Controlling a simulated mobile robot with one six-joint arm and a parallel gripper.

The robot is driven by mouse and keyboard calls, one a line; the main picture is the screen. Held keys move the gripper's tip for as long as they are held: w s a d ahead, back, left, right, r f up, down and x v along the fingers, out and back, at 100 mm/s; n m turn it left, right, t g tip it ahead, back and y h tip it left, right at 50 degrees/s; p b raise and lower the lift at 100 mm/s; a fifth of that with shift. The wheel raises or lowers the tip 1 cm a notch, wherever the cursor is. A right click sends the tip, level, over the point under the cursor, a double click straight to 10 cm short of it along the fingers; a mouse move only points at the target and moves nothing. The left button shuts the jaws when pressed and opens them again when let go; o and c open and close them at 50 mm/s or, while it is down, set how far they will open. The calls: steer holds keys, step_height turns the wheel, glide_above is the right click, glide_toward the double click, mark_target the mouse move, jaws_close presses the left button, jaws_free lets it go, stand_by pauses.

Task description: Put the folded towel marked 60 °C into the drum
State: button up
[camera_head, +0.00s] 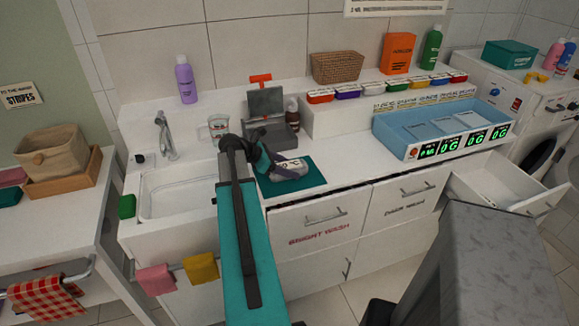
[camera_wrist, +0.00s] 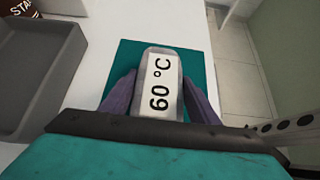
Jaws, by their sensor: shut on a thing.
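The folded towel marked 60 °C (camera_wrist: 160,84) is a light grey roll-like bundle with a white label in black print. It lies over a teal mat (camera_wrist: 128,52) on the white counter. My gripper (camera_wrist: 160,100) has one purple-grey finger on each side of the towel and is shut on it. In the head view the towel (camera_head: 290,168) shows at my gripper (camera_head: 276,166), above or on the teal mat (camera_head: 312,180); I cannot tell whether it touches the mat. The washing machine (camera_head: 535,110) stands at the far right; its dark round door (camera_head: 535,160) is partly hidden.
A grey scale-like device (camera_head: 268,125) stands behind the mat, a sink (camera_head: 180,190) left of it. A blue tray with green displays (camera_head: 440,122) is on the counter to the right. An open drawer (camera_head: 505,185) juts out at right.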

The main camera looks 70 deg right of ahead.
steer(key=shift+f, duration=0.15)
steer(key=o, duration=1.2)
steer(key=shift+r, duration=0.2)
steer(key=b+v, duration=0.2)
steer(key=v, duration=1)
